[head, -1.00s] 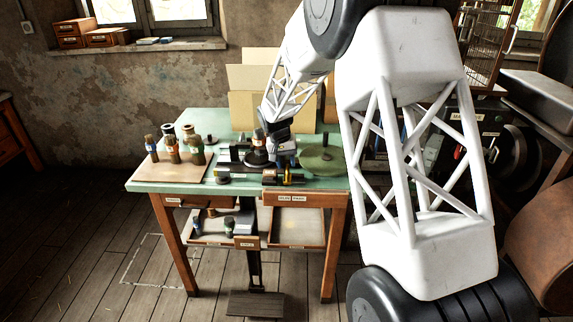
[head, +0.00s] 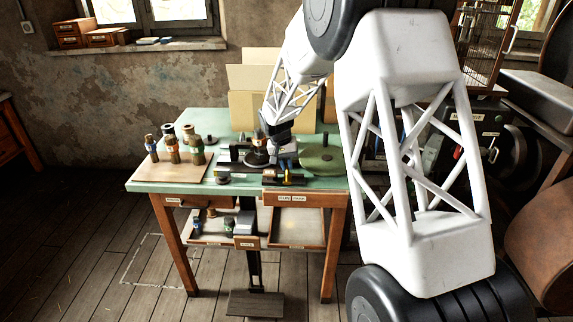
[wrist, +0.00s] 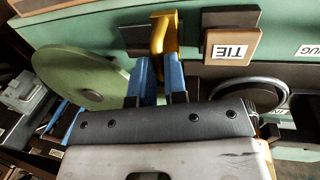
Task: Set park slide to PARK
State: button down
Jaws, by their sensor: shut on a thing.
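A yellow upright handle (wrist: 161,32), which seems to be the park slide's grip, stands at a dark metal strip on the green bench top. It also shows as a small yellow spot near the front edge in the head view (head: 287,177). My gripper (wrist: 158,68) has blue fingers on both sides of the handle's near end and is shut on it. In the head view my gripper (head: 289,163) is small and partly hidden by the arm and press parts. I cannot read a PARK mark beside the handle.
A wooden block labelled TIE (wrist: 232,46) stands just right of the handle. A round green disc (wrist: 80,75) is to the left. A dark ring-shaped part (wrist: 250,93) lies right of my fingers.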

jog(key=shift+d, duration=2)
jog(key=c, duration=1.2)
grip_release()
jog(key=shift+o, duration=0.2)
jog(key=shift+a+r, duration=0.15)
jog(key=shift+r, duration=0.3)
notch_tip(320, 180, up, 7)
jog(key=a, duration=0.1)
jog(key=shift+a+f, duration=0.1)
